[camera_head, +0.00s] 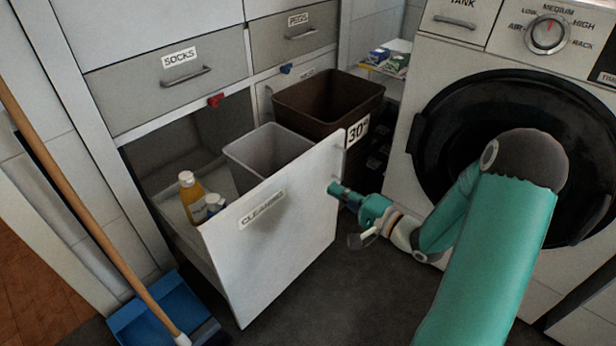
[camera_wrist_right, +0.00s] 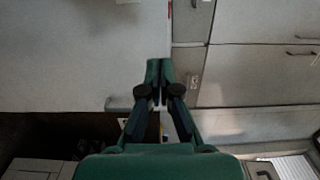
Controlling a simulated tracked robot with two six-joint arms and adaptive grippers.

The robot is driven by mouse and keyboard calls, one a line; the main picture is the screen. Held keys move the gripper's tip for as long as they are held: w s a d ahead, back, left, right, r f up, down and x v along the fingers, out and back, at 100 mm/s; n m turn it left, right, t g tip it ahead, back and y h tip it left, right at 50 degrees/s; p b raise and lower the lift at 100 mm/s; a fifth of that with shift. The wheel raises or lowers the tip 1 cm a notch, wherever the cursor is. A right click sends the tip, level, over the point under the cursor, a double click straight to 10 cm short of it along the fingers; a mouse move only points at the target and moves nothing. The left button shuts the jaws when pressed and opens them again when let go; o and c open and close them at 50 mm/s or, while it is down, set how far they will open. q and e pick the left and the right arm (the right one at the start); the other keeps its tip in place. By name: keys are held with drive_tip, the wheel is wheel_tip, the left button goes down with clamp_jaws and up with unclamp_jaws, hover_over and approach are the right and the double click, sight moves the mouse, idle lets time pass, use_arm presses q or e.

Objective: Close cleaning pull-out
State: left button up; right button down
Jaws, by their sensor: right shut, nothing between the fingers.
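The cleaning pull-out (camera_head: 285,225) stands open in the head view, its white front panel labelled CLEANING and angled toward the right. Inside are a grey bin (camera_head: 262,150), a yellow bottle (camera_head: 191,196) and a smaller white and blue bottle (camera_head: 214,205). My right gripper (camera_head: 333,188) is shut and empty, its tips at or close to the right edge of the panel; I cannot tell if they touch. In the right wrist view the closed fingers (camera_wrist_right: 160,66) point at pale panels. My left gripper is not in view.
A brown bin (camera_head: 328,103) marked 30° stands behind the pull-out. A washing machine (camera_head: 400,105) with a dark round door is at the right. A broom (camera_head: 90,210) and a blue dustpan (camera_head: 150,308) are at the left. Dark floor lies clear in front.

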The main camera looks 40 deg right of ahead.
sight(298, 168)
drive_tip(key=w+b, duration=0.1)
drive_tip(key=w, duration=0.5)
drive_tip(key=w+b, duration=0.1)
drive_tip(key=w, duration=0.2)
drive_tip(key=shift+a+f+b, duration=0.1)
drive_tip(key=shift+a+b, duration=0.2)
drive_tip(key=shift+a, duration=0.1)
drive_tip(key=shift+w, duration=0.35)
drive_tip(key=shift+w+d, duration=0.1)
drive_tip(key=shift+d, duration=0.05)
drive_tip(key=shift+w, duration=0.1)
